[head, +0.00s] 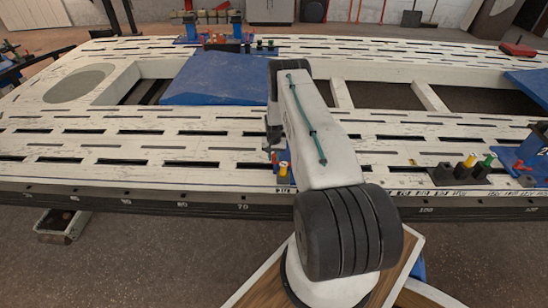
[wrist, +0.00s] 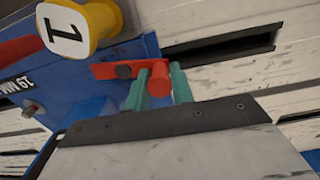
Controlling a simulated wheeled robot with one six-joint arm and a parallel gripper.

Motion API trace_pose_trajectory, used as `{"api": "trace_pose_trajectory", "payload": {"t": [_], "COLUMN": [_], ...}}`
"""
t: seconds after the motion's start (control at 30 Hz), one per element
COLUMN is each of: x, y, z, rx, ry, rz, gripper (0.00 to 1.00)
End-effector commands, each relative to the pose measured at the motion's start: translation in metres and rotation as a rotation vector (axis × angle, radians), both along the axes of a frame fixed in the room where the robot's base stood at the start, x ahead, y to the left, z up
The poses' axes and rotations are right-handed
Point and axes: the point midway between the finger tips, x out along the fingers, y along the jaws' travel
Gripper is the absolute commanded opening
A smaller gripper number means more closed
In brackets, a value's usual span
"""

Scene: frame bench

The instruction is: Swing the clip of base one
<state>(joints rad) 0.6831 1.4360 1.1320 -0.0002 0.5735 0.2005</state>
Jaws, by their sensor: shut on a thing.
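Base one is a blue block (wrist: 75,75) with a yellow knob (wrist: 84,25) marked "1" on top, in the wrist view. In the head view the yellow knob (head: 283,169) shows at the bench's front edge, with most of the base hidden behind my arm. The red clip (wrist: 105,71) is a flat bar with a dark pivot bolt and a round red peg at its right end. My gripper (wrist: 158,88) has its teal fingers on either side of that peg, shut on it. The fingertips are hidden from the head view.
The slotted white bench (head: 180,140) spreads around the base. A dark slot (wrist: 220,45) runs beside the clip. A blue panel (head: 215,78) lies behind my arm. A black holder (head: 462,175) with coloured pegs and another blue base (head: 533,150) stand to the right.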

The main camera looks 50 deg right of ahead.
Motion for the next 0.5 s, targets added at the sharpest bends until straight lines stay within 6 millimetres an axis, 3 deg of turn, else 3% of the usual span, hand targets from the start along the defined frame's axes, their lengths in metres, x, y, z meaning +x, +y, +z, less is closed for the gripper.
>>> {"api": "trace_pose_trajectory", "payload": {"t": [0.27,0.5], "x": [0.002,0.005], "y": [-0.003,-0.011], "z": [0.000,0.000], "rx": [0.000,0.000], "ry": [0.000,0.000], "rz": [-0.075,-0.249], "gripper": [0.01,0.01]}}
